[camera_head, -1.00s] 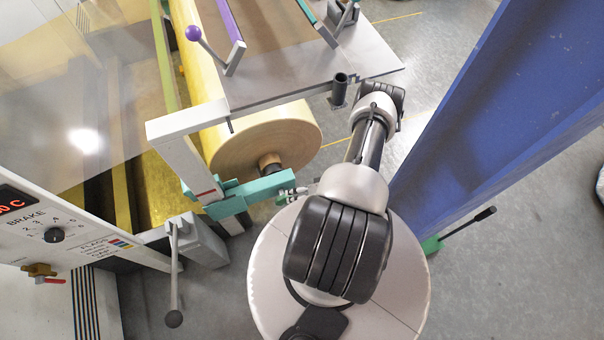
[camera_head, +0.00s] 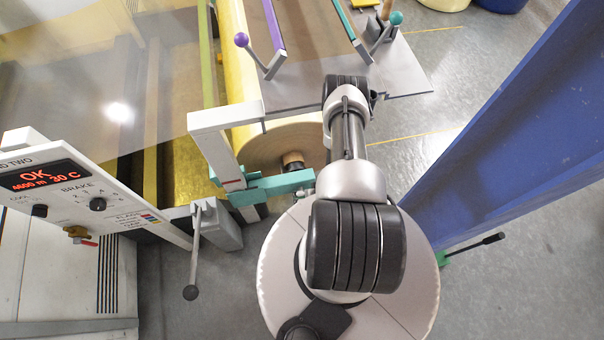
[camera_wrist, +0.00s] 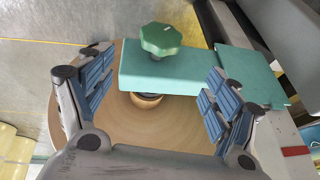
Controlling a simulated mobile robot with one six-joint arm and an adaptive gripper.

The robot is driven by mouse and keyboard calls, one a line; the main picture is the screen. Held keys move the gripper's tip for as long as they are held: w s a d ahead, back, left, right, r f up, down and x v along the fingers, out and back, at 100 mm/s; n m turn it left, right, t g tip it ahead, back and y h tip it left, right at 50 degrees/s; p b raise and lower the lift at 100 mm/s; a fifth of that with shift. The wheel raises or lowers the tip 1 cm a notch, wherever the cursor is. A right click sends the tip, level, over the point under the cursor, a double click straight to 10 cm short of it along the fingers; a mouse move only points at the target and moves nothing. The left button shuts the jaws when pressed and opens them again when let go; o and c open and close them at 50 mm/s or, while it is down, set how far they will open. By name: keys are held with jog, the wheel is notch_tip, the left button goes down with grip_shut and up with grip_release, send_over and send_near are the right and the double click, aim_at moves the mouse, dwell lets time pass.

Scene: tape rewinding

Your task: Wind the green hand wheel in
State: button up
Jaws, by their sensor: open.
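The green hand wheel (camera_wrist: 161,39) shows in the wrist view at the top middle, a dark green lobed knob on top of a teal block (camera_wrist: 160,72). My gripper (camera_wrist: 156,82) is open and empty, with its blue-padded fingers spread left and right. The wheel lies beyond the fingertips, between their lines, and nothing touches it. In the head view the teal arm (camera_head: 272,187) shows at the end of the roll, but the hand wheel and my gripper are hidden there, behind my arm.
The large tan roll (camera_head: 270,145) sits behind the teal arm. A grey lever (camera_head: 195,250) hangs at the front left, below the control panel (camera_head: 75,190). A blue beam (camera_head: 500,140) stands on the right. Purple (camera_head: 241,39) and teal (camera_head: 396,18) ball handles stand above the roll.

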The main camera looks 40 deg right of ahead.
jog(key=b+x, duration=0.6)
jog(key=x, duration=0.9)
jog(key=shift+r, duration=0.1)
jog(key=shift+c, duration=0.3)
jog(key=c, duration=1)
